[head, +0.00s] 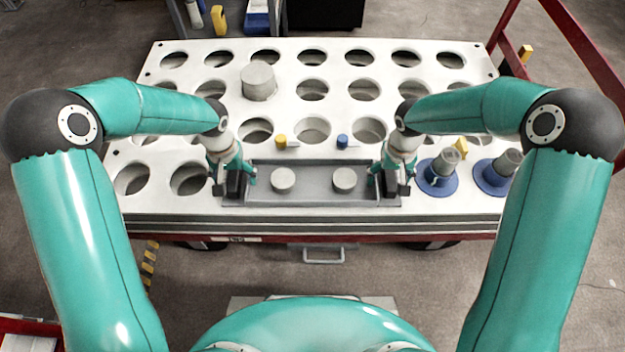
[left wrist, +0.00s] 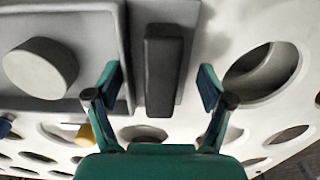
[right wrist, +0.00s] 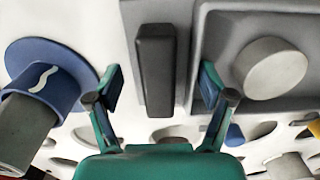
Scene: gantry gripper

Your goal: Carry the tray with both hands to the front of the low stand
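The grey tray (head: 313,198) rests on the white table with round holes (head: 330,220), near its front edge. It holds two pale round discs, a left one (head: 284,180) and a right one (head: 344,180). My left gripper (head: 236,180) is at the tray's left end. In the left wrist view its open fingers stand either side of the dark left handle (left wrist: 163,70), with gaps on both sides. My right gripper (head: 391,180) is at the right end. In the right wrist view its open fingers straddle the dark right handle (right wrist: 155,70), also with gaps. I cannot tell which thing is the low stand.
Two blue-based cylinders, one nearer (head: 438,178) and one farther right (head: 496,174), stand right of the tray. A grey cylinder (head: 258,82) stands farther back. Small yellow (head: 281,141) and blue (head: 342,141) pieces lie behind the tray. A red rail (head: 575,50) rises at right.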

